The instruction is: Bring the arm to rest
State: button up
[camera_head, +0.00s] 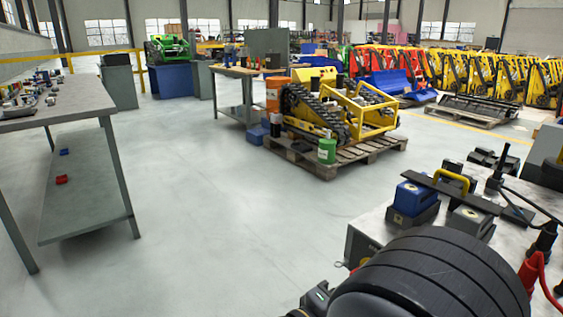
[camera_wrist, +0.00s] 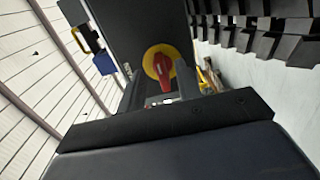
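In the wrist view, my gripper (camera_wrist: 158,84) shows as two dark fingers standing apart above a broad dark bar. The gap between them holds nothing that I can make out. Beyond the fingers is a red rotary switch (camera_wrist: 163,72) on a yellow disc, set on a dark panel (camera_wrist: 143,22). I cannot tell how far it is from the fingertips. In the head view I cannot make out my gripper.
A metal worktop (camera_head: 375,222) at right bears a blue-topped box (camera_head: 411,197), cables and black parts. A big black ribbed wheel-like body (camera_head: 430,285) fills the bottom right. A grey workbench (camera_head: 62,105) stands left. A yellow tracked carrier (camera_head: 322,108) sits on a pallet (camera_head: 335,162). The middle floor is clear.

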jog(key=shift+x, duration=1.95)
jog(key=shift+a, duration=0.15)
